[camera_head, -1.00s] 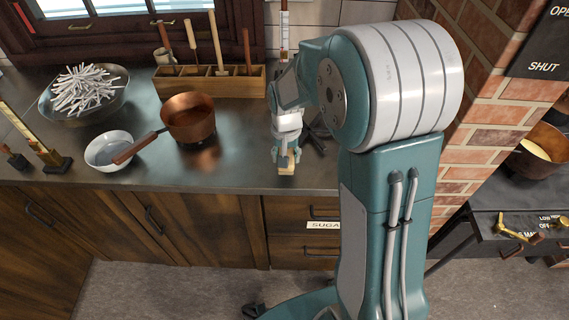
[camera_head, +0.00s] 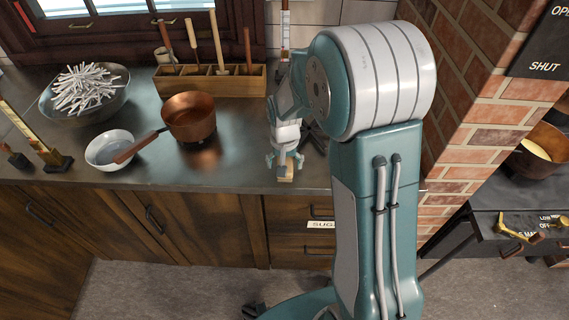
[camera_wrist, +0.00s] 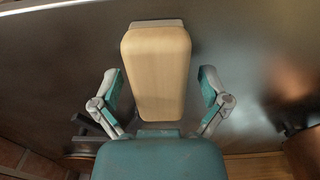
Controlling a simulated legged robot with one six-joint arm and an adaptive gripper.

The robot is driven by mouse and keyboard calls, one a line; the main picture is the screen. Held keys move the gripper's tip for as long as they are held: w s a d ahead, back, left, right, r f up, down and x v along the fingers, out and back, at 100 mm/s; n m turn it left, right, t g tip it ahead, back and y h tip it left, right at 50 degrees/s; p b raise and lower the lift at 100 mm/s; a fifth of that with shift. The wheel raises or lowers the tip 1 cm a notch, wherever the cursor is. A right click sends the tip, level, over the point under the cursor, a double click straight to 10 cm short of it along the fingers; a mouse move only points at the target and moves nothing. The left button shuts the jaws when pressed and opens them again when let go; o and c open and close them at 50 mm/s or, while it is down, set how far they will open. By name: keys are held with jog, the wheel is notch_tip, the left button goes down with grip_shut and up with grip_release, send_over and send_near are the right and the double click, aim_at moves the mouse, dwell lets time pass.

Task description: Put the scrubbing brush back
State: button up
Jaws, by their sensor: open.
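The scrubbing brush (camera_wrist: 157,70) is a pale wooden block with rounded corners and a light strip showing at its far end. It lies on the dark counter near the front edge, and only a small part of the brush (camera_head: 285,178) shows in the head view. My gripper (camera_wrist: 160,86) is open, with one finger on each side of the brush and a visible gap on both sides. In the head view my gripper (camera_head: 285,162) is right over the brush.
A wooden rack (camera_head: 205,84) with compartments and upright-handled tools stands at the back. A copper pan (camera_head: 188,118), a white bowl (camera_head: 105,150) and a bowl of white sticks (camera_head: 85,95) are to the left. A brick pillar (camera_head: 470,130) is to the right. The counter between pan and gripper is clear.

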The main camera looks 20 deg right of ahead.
jog(key=shift+r, duration=0.1)
notch_tip(320, 180, up, 12)
jog(key=s+r+n+t, duration=0.1)
jog(key=s+r, duration=0.4)
jog(key=s, duration=0.5)
jog(key=s+r+n+t, duration=0.2)
jog(key=s+r+t, duration=0.2)
jog(key=s, duration=0.7)
jog(key=shift+r+n+t, duration=0.3)
jog(key=shift+r, duration=0.1)
jog(key=shift+w, duration=0.1)
